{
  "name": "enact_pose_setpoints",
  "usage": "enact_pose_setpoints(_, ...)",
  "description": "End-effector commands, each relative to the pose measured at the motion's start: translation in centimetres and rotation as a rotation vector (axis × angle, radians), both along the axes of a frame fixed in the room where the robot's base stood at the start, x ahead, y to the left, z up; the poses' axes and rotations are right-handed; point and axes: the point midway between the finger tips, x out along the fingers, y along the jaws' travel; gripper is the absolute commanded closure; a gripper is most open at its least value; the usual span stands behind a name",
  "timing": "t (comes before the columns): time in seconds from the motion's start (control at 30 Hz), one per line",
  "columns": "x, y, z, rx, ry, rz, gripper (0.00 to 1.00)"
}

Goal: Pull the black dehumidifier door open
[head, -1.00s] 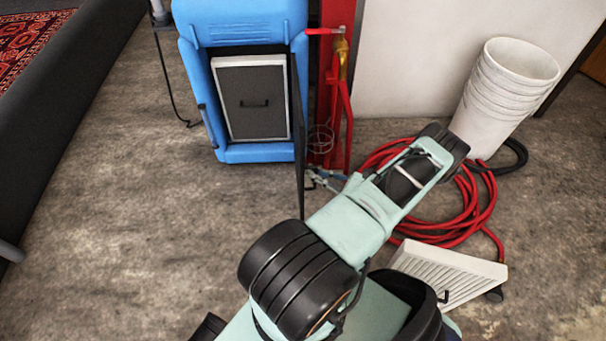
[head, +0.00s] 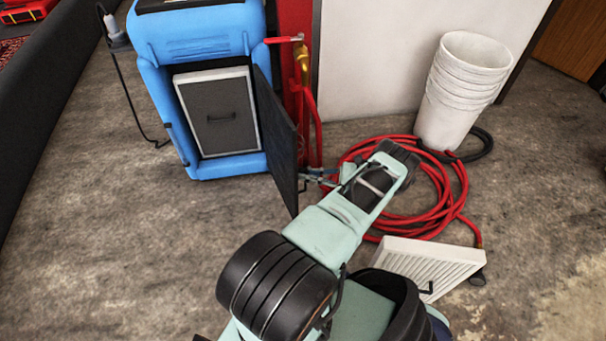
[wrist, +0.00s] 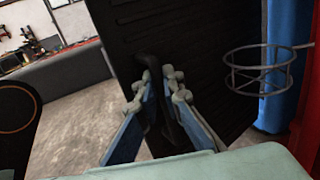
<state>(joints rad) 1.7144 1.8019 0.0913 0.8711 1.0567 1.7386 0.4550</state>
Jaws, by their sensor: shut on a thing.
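The blue dehumidifier (head: 158,115) stands at the upper left in the head view. Its black door (head: 274,136) is hinged on the right side and stands open, swung out from the body. A grey filter panel with a pale frame (head: 215,117) shows inside the opening. In the wrist view the dark door (wrist: 190,40) fills the middle, with a black handle (wrist: 165,95) on it. My gripper (wrist: 160,78) is shut on that handle.
A red hose (head: 440,210) lies coiled on the floor to the right, by stacked white buckets (head: 465,90). A white filter panel (head: 430,268) lies in front of it. A red post with a tap is right behind the door. Floor at left is clear.

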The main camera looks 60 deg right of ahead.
Motion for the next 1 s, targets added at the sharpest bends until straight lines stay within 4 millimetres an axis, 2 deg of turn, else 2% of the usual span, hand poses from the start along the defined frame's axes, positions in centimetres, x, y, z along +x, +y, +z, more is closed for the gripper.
enact_pose_setpoints(0.03,-0.66,-0.39,-0.16,-0.006,0.011,-0.006,1.00)
enact_pose_setpoints(0.47,-0.71,-1.00,-0.06,-0.017,0.014,-0.012,1.00)
enact_pose_setpoints(0.5,-0.69,-1.04,-0.05,-0.017,0.014,-0.013,0.90)
enact_pose_setpoints(0.63,-0.60,-0.95,-0.01,-0.015,0.011,-0.012,0.76)
enact_pose_setpoints(1.0,-0.69,-0.79,-0.02,-0.010,0.007,-0.007,0.75)
